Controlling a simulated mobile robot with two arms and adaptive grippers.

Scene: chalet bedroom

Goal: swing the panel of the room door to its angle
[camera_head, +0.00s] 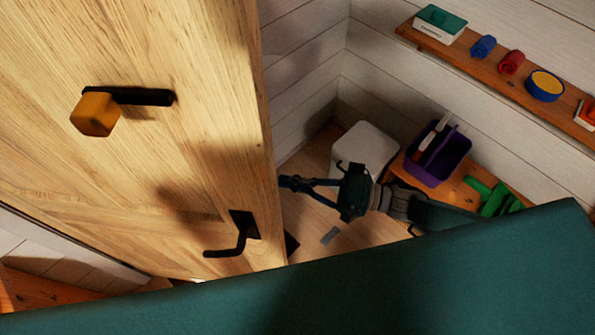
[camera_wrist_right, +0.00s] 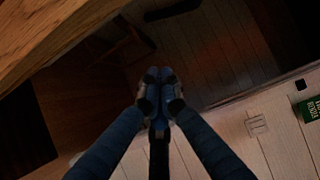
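The room door panel (camera_head: 190,160) is light wood and fills the left of the head view, standing at an angle. It carries a black lever handle (camera_head: 240,238) low near its free edge, and a black bar with an orange block (camera_head: 95,114) higher up. My right gripper (camera_head: 284,182) is right at the panel's free edge, fingers pointing left at it. I cannot tell whether the fingertips touch the edge or pass behind it. In the right wrist view my right gripper (camera_wrist_right: 156,74) has its fingertips together with nothing visible between them. My left gripper is not in view.
A white bin (camera_head: 365,148) stands in the corner behind my right gripper. A purple caddy (camera_head: 437,158) and green blocks (camera_head: 490,198) sit on a wooden surface at right. A wall shelf (camera_head: 480,75) holds small items. Some floor (camera_head: 318,215) shows clear beside the door.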

